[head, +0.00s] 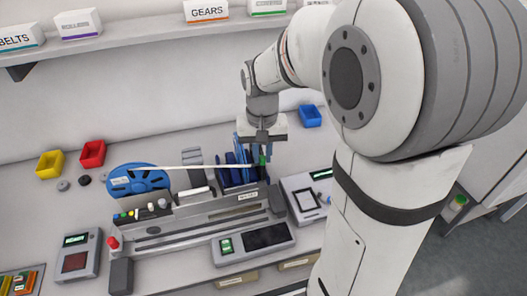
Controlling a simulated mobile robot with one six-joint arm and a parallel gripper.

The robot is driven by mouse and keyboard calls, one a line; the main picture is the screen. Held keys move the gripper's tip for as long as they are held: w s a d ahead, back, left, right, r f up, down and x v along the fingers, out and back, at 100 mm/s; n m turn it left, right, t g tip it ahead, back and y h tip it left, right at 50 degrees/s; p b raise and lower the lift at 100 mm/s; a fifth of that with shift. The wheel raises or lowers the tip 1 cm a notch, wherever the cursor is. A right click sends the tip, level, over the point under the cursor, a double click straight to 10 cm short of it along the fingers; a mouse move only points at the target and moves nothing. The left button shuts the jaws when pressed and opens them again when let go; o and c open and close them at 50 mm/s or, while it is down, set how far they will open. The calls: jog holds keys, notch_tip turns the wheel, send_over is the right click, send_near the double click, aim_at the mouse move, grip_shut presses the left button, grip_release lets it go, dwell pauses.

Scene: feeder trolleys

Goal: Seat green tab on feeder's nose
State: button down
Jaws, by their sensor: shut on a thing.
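My gripper (262,152) points down near the middle of the bench and is shut on a small green tab (263,160). A pale tape (205,167) runs from the tab's area leftward to a blue reel (140,181). The dark front parts below my gripper may be the feeder's nose, but they are small and partly hidden. I cannot tell whether the tab touches the nose. A long grey feeder bed (195,232) lies in front, with dark slots along it.
More blue reels (232,170) stand close beside my gripper on the left. A grey device with a screen (308,198) sits to the right. Red (92,153), yellow (49,164) and blue (310,115) bins stand at the back. A shelf with labelled boxes (206,11) hangs above.

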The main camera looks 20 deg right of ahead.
jog(key=shift+f+b, duration=2.65)
jog(key=shift+f, duration=1.05)
jog(key=shift+f+b, duration=0.4)
jog(key=shift+f, duration=0.15)
jog(key=c, duration=1.3)
grip_release()
jog(key=shift+r, duration=0.1)
notch_tip(320, 180, up, 8)
jog(key=shift+f, duration=0.15)
jog(key=s+t, duration=0.1)
jog(key=s, duration=0.3)
jog(key=s+f+n+t, duration=0.1)
jog(key=s, duration=0.4)
jog(key=s+f+n, duration=0.1)
jog(key=s, duration=0.3)
jog(key=shift+s+d+t, duration=0.15)
jog(key=shift+s+t, duration=0.1)
jog(key=shift+t, duration=0.15)
jog(key=shift+s+f, duration=0.2)
jog(key=shift+s, duration=0.1)
jog(key=shift+c, duration=0.5)
jog(key=shift+d, duration=0.1)
